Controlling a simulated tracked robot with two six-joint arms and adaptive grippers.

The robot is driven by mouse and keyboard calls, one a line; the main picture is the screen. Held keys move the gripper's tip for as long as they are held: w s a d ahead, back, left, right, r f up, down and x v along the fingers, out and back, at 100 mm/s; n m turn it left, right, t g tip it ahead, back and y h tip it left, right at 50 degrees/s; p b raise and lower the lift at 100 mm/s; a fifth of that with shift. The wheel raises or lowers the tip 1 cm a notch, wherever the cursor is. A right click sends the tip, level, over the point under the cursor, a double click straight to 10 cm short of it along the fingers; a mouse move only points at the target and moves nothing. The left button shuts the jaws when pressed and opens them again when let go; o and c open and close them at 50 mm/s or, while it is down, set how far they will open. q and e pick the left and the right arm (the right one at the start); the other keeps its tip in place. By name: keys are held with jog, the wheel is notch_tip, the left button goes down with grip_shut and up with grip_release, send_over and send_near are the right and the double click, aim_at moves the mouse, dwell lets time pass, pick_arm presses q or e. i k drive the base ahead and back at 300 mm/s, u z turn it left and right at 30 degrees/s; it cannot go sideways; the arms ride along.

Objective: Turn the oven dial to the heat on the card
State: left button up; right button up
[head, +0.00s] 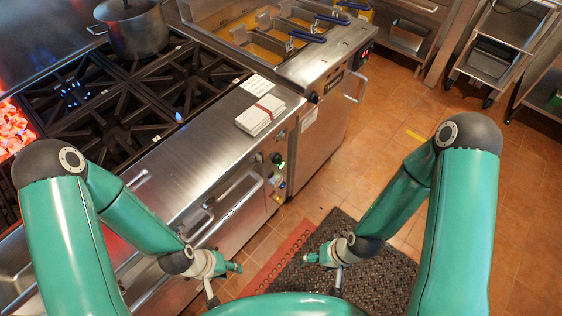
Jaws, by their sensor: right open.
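The oven front shows a column of controls at its right end: a dark dial (277,159) with a green glow and smaller knobs below it. Their markings are too small to read. A small white card (257,85) lies on the steel top behind a banded white stack; its writing is unreadable. My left gripper (225,283) is open and empty, low in front of the oven, below and left of the dial and apart from it. My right gripper (322,270) is open and empty above the dark floor mat, below and right of the dial.
The white stack with a red band (260,115) sits near the counter edge. A burner range with a pot (136,28) is at upper left, and glowing coals (12,128) are at far left. A fryer (300,50) stands behind.

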aim_at(277, 159)
jog(key=z, duration=0.05)
jog(key=k, duration=0.5)
jog(key=z, duration=0.55)
jog(key=i, duration=0.2)
jog(key=u, duration=2.9)
jog(key=k, duration=0.15)
jog(key=z, duration=0.15)
jog(key=k, duration=1.1)
jog(key=z, duration=1.05)
jog(key=i, duration=1.1)
jog(key=u, duration=0.25)
